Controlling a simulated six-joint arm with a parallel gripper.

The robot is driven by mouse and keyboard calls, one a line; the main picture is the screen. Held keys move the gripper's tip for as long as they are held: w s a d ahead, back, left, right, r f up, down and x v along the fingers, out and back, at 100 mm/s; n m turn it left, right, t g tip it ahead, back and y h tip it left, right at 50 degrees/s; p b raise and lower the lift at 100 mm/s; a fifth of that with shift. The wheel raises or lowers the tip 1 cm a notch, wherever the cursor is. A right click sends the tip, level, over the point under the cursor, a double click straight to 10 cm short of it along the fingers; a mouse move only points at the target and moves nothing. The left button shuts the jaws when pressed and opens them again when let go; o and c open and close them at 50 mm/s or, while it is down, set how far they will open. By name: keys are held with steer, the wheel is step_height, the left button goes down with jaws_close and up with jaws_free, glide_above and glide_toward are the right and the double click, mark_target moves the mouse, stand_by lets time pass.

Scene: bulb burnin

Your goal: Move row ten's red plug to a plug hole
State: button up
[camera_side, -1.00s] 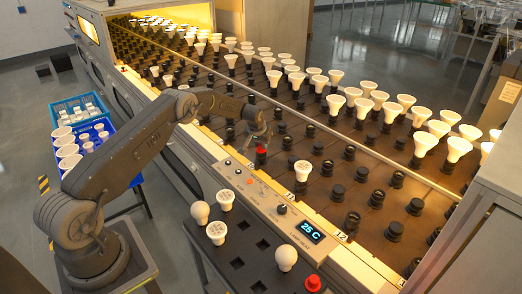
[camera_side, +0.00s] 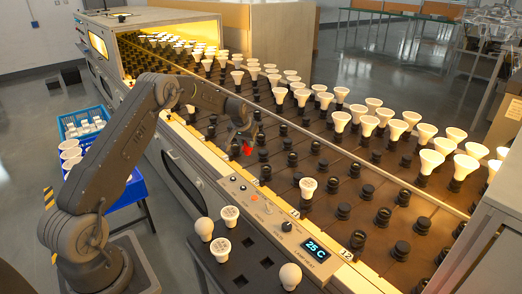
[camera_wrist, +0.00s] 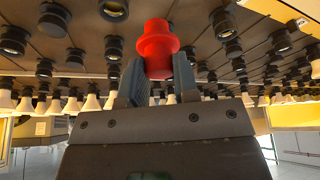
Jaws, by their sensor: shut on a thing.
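My gripper (camera_side: 240,133) is shut on a red plug (camera_side: 248,149) above the brown socket bed, near the front edge of the machine. In the wrist view the red plug (camera_wrist: 157,48) sits between the two fingers of my gripper (camera_wrist: 158,78), with its wide flange and narrower end beyond the fingertips. It looks clear of the sockets around it. I cannot tell its exact height or which row it is over. The tray with square holes (camera_side: 240,255) stands at the front, with bare holes between the bulbs.
White bulbs (camera_side: 229,215) stand on the tray. A lone bulb (camera_side: 307,187) stands in the front socket area, right of my gripper. Dark sockets (camera_side: 367,192) cover the bed, with bulb rows behind. The control panel (camera_side: 270,212) lies between tray and bed.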

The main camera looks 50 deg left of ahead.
steer(key=s+a+r, duration=0.2)
steer(key=s+r, duration=0.1)
steer(key=r, duration=0.5)
steer(key=s+d+m+h, duration=0.15)
steer(key=d+m, duration=0.25)
steer(key=d, duration=1.5)
steer(key=s+d+m+h, duration=0.1)
steer(key=s+d+m, duration=0.2)
steer(key=d, duration=1.6)
steer(key=s+d+m+h, duration=0.2)
steer(key=s+d+m, duration=0.3)
steer(key=s+d, duration=1.15)
step_height(320, 180, down, 18)
steer(key=shift+f, duration=0.15)
steer(key=shift+f, duration=0.25)
